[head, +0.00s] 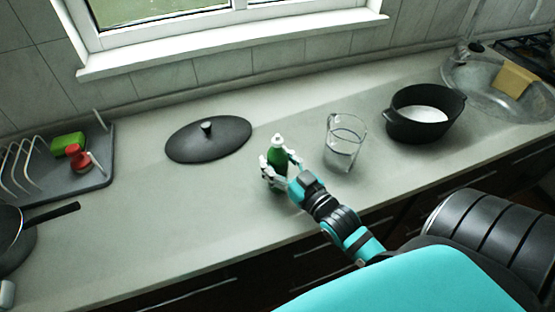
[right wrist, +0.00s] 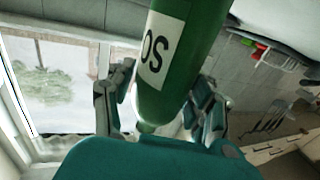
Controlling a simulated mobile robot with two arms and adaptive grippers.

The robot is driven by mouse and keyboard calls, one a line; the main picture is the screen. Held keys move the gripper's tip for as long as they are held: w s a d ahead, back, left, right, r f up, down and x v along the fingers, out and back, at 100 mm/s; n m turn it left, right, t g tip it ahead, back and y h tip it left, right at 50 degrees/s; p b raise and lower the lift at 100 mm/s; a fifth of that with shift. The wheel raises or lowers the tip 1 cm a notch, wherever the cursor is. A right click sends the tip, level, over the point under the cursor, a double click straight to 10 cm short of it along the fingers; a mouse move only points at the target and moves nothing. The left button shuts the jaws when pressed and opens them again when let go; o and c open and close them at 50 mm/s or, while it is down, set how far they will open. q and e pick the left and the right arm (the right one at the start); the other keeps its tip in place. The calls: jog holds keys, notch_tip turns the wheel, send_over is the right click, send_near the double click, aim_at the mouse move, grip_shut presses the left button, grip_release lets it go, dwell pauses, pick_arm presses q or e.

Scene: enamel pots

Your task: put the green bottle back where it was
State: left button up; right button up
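The green bottle (head: 278,155) with a white top is near the front middle of the counter, roughly upright. My right gripper (head: 281,169) has its fingers on both sides of it and looks shut on it. In the right wrist view the bottle (right wrist: 178,60), with a white label, fills the space between the fingers (right wrist: 165,95). The fingers hide its lower part in the head view, so I cannot tell whether its base touches the counter (head: 185,215). My left gripper is not in view.
A dark lid (head: 225,142) lies behind the bottle. A dish rack (head: 92,178) and pan (head: 15,240) are left. The front left counter is clear.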

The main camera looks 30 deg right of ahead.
jog(key=shift+o, duration=1.3)
jog(key=shift+r, duration=0.15)
jog(key=s+b, duration=0.2)
jog(key=s, duration=1)
jog(key=shift+d, duration=0.3)
